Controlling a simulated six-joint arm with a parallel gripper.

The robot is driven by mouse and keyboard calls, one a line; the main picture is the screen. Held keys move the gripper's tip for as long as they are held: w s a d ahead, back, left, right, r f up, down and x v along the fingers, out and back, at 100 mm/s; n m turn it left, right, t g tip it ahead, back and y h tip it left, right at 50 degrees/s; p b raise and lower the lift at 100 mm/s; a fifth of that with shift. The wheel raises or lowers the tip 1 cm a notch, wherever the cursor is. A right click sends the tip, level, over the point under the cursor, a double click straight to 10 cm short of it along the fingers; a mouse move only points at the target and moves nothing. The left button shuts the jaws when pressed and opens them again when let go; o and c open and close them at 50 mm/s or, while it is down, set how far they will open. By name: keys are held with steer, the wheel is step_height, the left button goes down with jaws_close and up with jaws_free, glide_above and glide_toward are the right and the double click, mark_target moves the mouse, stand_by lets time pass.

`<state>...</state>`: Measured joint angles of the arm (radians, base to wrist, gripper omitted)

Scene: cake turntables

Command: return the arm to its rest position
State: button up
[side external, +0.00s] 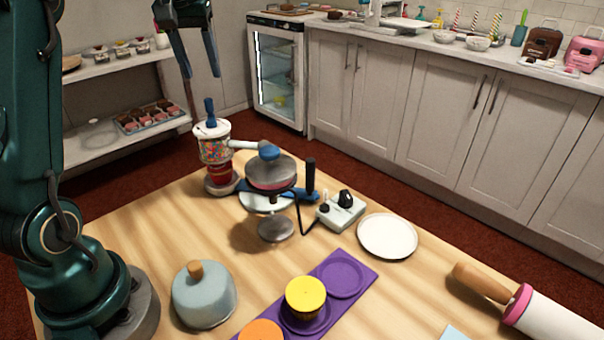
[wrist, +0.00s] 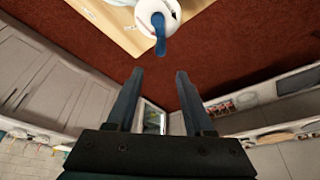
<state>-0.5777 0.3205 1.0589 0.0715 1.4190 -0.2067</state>
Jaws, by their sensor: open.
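My gripper (side external: 197,55) hangs in the air at the upper left of the side external view, above and beyond the far left edge of the table (side external: 140,225). Its two dark fingers point down, apart, with nothing between them. In the wrist view my gripper (wrist: 157,88) also shows both fingers spread, with red floor beyond them. The sprinkle dispenser (side external: 213,150) with its blue handle stands on the table below my gripper, apart from it. Its blue handle (wrist: 159,35) shows at the top of the wrist view.
A turntable machine (side external: 272,180), a control box (side external: 340,212), a white plate (side external: 387,236), a grey dome (side external: 205,298), a purple tray (side external: 345,278) with a yellow cake (side external: 306,293) and a rolling pin (side external: 545,312) occupy the table. Shelves (side external: 110,70) stand behind at left.

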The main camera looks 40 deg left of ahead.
steer(key=shift+d, duration=0.1)
steer(key=s+d+r+m+t+h, duration=0.1)
steer(key=s+d+m, duration=0.15)
steer(key=d, duration=0.45)
steer(key=s+d+r+m+t, duration=0.1)
steer(key=s+d+r+m, duration=0.15)
steer(key=d, duration=0.45)
steer(key=s+d+f+m+h, duration=0.1)
steer(key=s+d+f+m, duration=0.1)
steer(key=s+f, duration=0.3)
steer(key=s+d+f+m, duration=0.2)
steer(key=s+d+f, duration=0.3)
steer(key=f, duration=0.1)
steer(key=shift+f+t+h, duration=0.35)
steer(key=shift+t+h, duration=0.05)
